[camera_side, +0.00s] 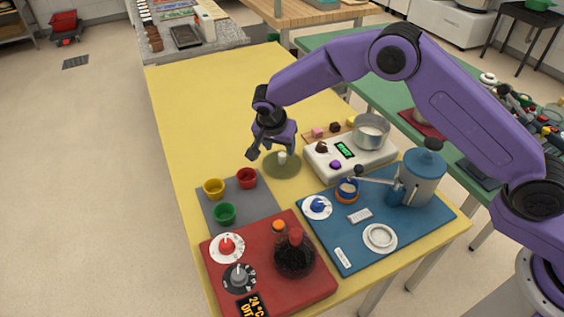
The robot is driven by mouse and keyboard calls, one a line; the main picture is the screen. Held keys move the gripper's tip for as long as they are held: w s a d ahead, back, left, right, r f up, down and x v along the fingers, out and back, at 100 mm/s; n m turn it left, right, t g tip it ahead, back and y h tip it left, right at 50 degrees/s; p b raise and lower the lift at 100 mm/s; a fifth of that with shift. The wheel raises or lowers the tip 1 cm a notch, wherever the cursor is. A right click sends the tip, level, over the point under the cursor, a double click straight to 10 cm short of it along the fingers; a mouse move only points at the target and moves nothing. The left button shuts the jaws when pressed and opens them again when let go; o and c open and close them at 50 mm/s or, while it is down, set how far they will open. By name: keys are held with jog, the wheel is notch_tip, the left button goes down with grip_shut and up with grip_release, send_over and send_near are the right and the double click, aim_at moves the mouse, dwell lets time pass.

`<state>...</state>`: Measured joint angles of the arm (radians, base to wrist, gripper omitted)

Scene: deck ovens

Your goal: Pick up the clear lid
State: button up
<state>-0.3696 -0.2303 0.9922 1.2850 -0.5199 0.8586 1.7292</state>
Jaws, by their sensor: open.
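The clear lid (281,168) looks like a see-through round disc with a small pale knob (282,157). It lies on the yellow table, left of the white scale. My gripper (271,151) points down, open, close above the lid's left part. The knob shows beside the right finger, and nothing is seen held. Whether a finger touches the lid cannot be told from this angle.
A metal pot (371,131) stands on the white scale (350,158). Nearer are a grey mat (238,207) with cups, a red hotplate (268,290) with a dark flask, and a blue board (420,222) with a blue-lidded vessel (421,178). The table's far left is clear.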

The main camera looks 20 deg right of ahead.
aim_at(282, 155)
jog(key=x, duration=0.5)
jog(key=shift+w, duration=0.1)
grip_shut()
